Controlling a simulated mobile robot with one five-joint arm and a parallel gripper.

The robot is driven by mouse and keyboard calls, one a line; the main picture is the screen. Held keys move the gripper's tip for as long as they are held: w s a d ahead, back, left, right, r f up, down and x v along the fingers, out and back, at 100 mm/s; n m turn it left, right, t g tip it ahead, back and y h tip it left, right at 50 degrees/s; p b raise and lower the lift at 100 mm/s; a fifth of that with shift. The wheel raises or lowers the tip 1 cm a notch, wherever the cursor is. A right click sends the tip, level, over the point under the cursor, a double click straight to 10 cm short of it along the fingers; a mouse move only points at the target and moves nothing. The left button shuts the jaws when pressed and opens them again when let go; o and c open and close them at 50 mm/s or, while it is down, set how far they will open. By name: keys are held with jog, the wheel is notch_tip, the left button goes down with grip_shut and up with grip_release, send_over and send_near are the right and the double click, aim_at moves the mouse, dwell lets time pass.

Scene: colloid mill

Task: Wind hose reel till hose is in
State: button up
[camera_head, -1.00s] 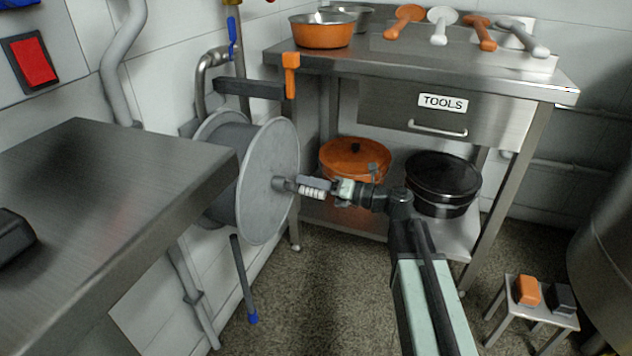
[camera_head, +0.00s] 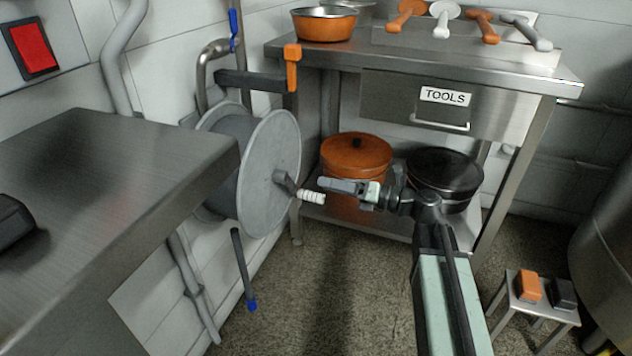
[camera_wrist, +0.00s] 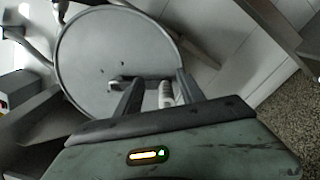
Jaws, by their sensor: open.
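The grey hose reel (camera_head: 258,178) is mounted at the wall, its round disc facing right; it also shows in the wrist view (camera_wrist: 100,55). A crank arm at its hub ends in a white ribbed handle (camera_head: 312,196), seen in the wrist view (camera_wrist: 165,94) between or just beyond the fingers. My gripper (camera_head: 325,183) is open, just right of and slightly above the handle, not closed on it. A short dark hose end with a blue tip (camera_head: 251,304) hangs below the reel.
A steel counter (camera_head: 110,180) stands close at left. The tool table (camera_head: 440,62) stands behind, with an orange pot (camera_head: 357,160) and a black pot (camera_head: 445,178) on its lower shelf. A small stool (camera_head: 530,308) is at lower right. Floor between counter and stool is open.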

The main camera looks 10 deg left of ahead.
jog(key=shift+s+d, duration=0.1)
jog(key=shift+d, duration=0.45)
